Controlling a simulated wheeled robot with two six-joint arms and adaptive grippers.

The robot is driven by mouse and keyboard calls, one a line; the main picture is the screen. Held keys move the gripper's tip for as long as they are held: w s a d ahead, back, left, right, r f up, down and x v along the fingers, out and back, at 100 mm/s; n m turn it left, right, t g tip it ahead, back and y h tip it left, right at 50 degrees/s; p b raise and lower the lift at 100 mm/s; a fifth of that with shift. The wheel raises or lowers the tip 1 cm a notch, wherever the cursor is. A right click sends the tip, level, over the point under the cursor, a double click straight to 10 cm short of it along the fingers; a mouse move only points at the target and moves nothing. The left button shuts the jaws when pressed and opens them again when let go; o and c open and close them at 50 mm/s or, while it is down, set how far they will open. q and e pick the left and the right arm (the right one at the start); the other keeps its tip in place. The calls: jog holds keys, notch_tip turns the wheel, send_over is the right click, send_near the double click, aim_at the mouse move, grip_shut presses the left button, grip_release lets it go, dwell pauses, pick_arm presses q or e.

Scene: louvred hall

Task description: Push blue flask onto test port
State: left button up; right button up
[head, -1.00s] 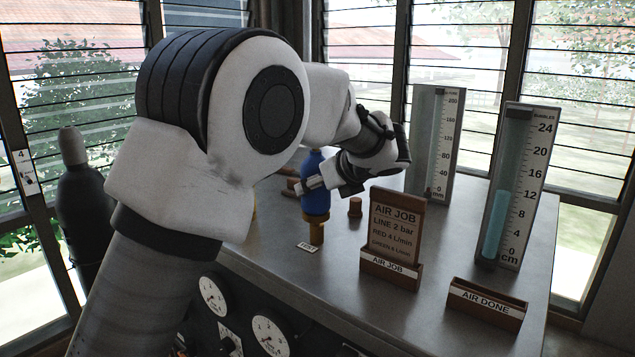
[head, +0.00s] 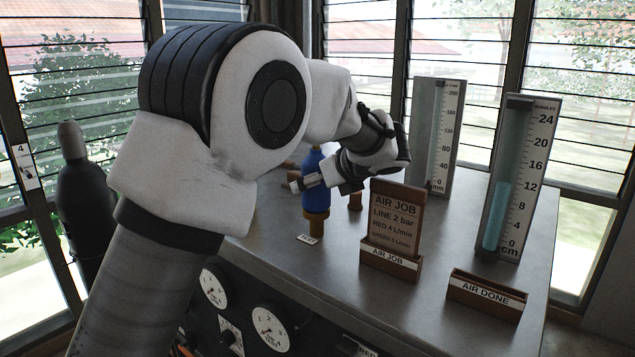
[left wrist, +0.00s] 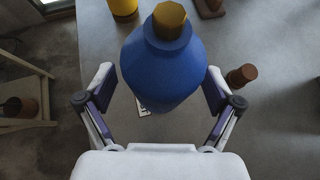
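The blue flask (head: 316,198) stands upright on a brass-coloured fitting (head: 316,228) behind a small label card (head: 308,239) near the bench's front edge. In the left wrist view the flask (left wrist: 165,70) shows from above with a brass cap (left wrist: 169,20); its body hides the fitting. My left gripper (head: 307,183) is around the flask's body. In the left wrist view its fingers (left wrist: 161,92) lie on either side of the flask, with gaps beside the lower body, so it looks open. My right gripper is out of view.
The AIR JOB board (head: 395,225) stands right of the flask. The AIR DONE holder (head: 487,296) is at the bench's right. Two scaled columns (head: 435,135) (head: 515,180) stand behind. A small brown peg (left wrist: 241,75) and a yellow object (left wrist: 123,8) are near the flask.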

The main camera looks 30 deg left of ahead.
pick_arm(q)
jog(key=s+d+r+p, duration=0.1)
jog(key=d+r+p, duration=0.2)
jog(key=r, duration=0.3)
jog(key=shift+p, duration=0.35)
